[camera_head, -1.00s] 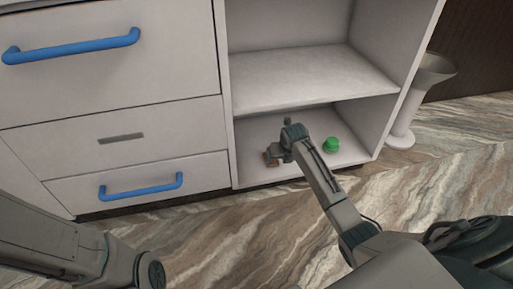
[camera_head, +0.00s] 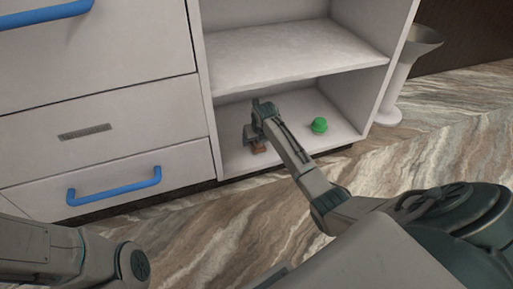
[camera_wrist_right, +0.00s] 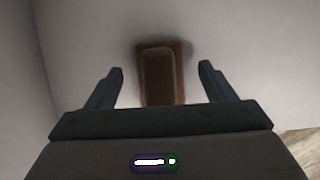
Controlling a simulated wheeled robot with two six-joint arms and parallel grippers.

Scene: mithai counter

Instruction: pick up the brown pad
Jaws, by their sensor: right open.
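The brown pad (camera_head: 258,149) lies on the bottom shelf of the open cabinet, partly hidden by my right gripper in the head view. In the right wrist view the brown pad (camera_wrist_right: 160,75) is a rounded rectangular block between and beyond the fingertips. My right gripper (camera_head: 254,140) is just over it; its two fingers (camera_wrist_right: 161,82) are open, one on each side of the pad with a gap, not visibly touching it. My left arm shows at the lower left of the head view, but its gripper is out of view.
A green round object (camera_head: 319,125) sits on the same shelf, to the right. The upper shelf (camera_head: 290,55) is above the arm. Drawers with blue handles (camera_head: 115,186) stand left. A pale pedestal stand (camera_head: 400,85) is at the right. The marbled floor in front is clear.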

